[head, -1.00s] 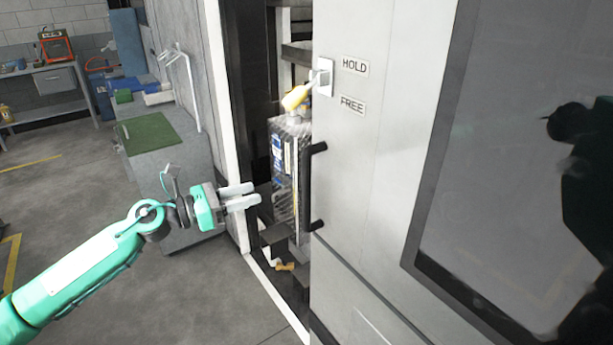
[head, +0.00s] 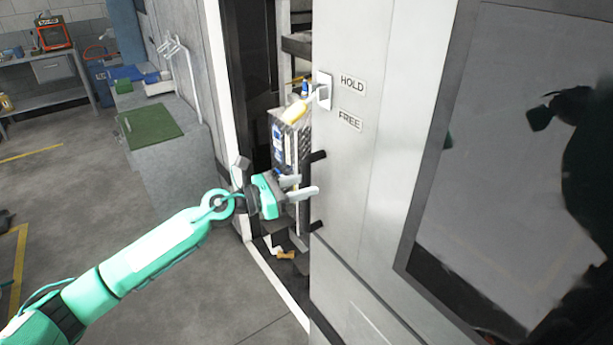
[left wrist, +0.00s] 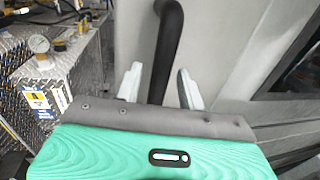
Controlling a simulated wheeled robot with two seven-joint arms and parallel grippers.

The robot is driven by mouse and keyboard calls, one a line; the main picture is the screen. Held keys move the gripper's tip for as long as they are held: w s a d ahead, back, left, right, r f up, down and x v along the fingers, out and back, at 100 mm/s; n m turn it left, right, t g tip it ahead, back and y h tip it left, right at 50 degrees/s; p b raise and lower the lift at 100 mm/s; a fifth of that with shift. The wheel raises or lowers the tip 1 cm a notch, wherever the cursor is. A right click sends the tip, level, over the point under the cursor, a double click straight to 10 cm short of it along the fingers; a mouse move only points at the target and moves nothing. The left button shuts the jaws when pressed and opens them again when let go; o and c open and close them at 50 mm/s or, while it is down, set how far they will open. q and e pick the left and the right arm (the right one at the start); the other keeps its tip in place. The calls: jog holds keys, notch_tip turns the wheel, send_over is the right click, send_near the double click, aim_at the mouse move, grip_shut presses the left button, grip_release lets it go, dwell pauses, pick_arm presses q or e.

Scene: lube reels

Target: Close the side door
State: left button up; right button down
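The side door (head: 345,185) is a pale panel with a gap at its left edge, through which the machine's inside shows. Its black bar handle (head: 318,156) is partly hidden behind my left gripper (head: 308,187) in the head view. In the left wrist view the handle (left wrist: 168,45) runs down between the two pale fingers of the left gripper (left wrist: 159,86), nearer the left finger. The fingers are apart, and I cannot tell whether they touch the bar. My right gripper is not in view.
A grey cabinet with a green mat (head: 150,125) stands at left.

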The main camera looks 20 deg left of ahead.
pick_arm(q)
jog(key=shift+w+d, duration=0.45)
jog(key=shift+d, duration=0.05)
grip_shut()
